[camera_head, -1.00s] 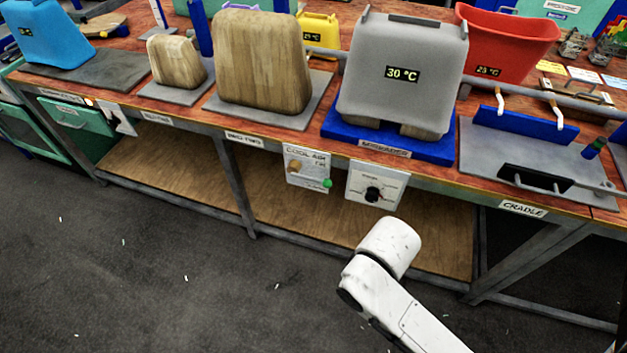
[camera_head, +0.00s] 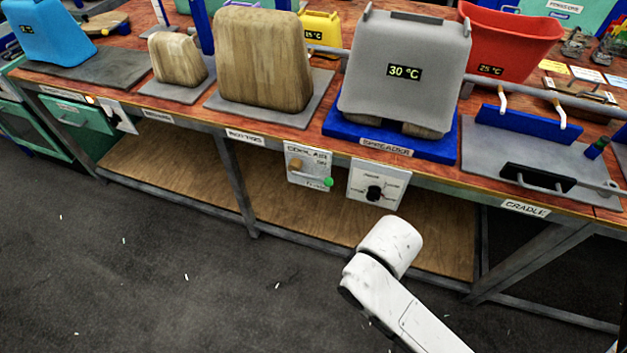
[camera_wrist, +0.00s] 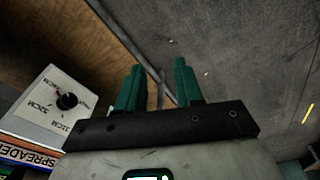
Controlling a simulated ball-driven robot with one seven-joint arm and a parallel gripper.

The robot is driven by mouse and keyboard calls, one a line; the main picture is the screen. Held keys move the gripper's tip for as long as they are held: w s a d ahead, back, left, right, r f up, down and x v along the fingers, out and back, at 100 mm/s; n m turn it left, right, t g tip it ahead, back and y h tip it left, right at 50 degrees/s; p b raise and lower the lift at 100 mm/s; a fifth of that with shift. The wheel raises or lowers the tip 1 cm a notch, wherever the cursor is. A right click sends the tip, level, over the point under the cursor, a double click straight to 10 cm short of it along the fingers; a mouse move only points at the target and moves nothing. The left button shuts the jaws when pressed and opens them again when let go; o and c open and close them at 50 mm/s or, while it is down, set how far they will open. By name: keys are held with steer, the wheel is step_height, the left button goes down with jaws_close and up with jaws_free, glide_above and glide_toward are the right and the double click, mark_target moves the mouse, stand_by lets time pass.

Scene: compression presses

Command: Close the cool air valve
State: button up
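The cool air panel (camera_head: 308,167) is a white plate on the bench's front edge. It carries a brass-coloured knob (camera_head: 295,165), which looks like the valve, and a green round part (camera_head: 328,182) at its lower right. The knob's exact setting is too small to read. My gripper (camera_wrist: 157,72) shows in the wrist view with two green fingers apart and nothing between them. It is hidden in the head view, where only my white arm shows below the panels. The cool air panel is not visible in the wrist view.
A second white panel with a black dial (camera_head: 374,193) is right of the cool air panel; a similar dial (camera_wrist: 67,101) shows left of my gripper in the wrist view. A wooden lower shelf (camera_head: 290,219) lies beneath.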

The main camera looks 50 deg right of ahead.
steer(key=w+d+f+n+t+h+b, duration=0.3)
steer(key=w+d+f+t+b, duration=0.2)
steer(key=w+d+f+b, duration=0.3)
steer(key=n+t+h+b, duration=0.3)
steer(key=n+t+b, duration=0.55)
steer(key=b, duration=0.45)
glide_toward(313, 178)
steer(key=x, duration=0.5)
steer(key=p+x, duration=0.1)
steer(key=x, duration=0.4)
steer(key=shift+w+d+f, duration=0.15)
steer(key=shift+w+f, duration=0.05)
steer(key=shift+f, duration=0.05)
jaws_close()
